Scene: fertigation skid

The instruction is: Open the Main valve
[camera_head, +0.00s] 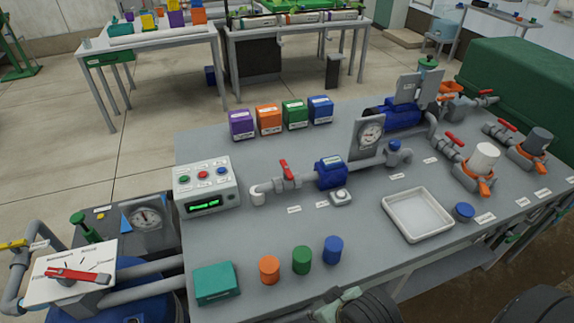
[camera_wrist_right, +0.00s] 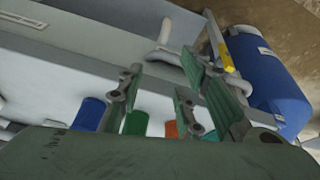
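Several valves with red handles sit on the grey bench's pipework. One red handle (camera_head: 286,170) stands raised on the pipe between the control box and a blue pipe unit (camera_head: 331,173). Others are a red handle (camera_head: 454,140) at the right, one further right (camera_head: 508,125) and one at the back (camera_head: 488,92). The labels are too small to read, so I cannot tell which is the Main valve. My right gripper (camera_head: 343,303) is at the bench's front edge, far from these handles. In the right wrist view its fingers (camera_wrist_right: 160,92) are apart and empty. My left gripper is not in view.
Orange (camera_head: 269,269), green (camera_head: 302,260) and blue (camera_head: 333,249) cylinders stand near my right gripper. A white tray (camera_head: 388,207) lies to the right. A control box (camera_head: 206,186) stands left. A selector plate with a red lever (camera_head: 78,275) is at lower left.

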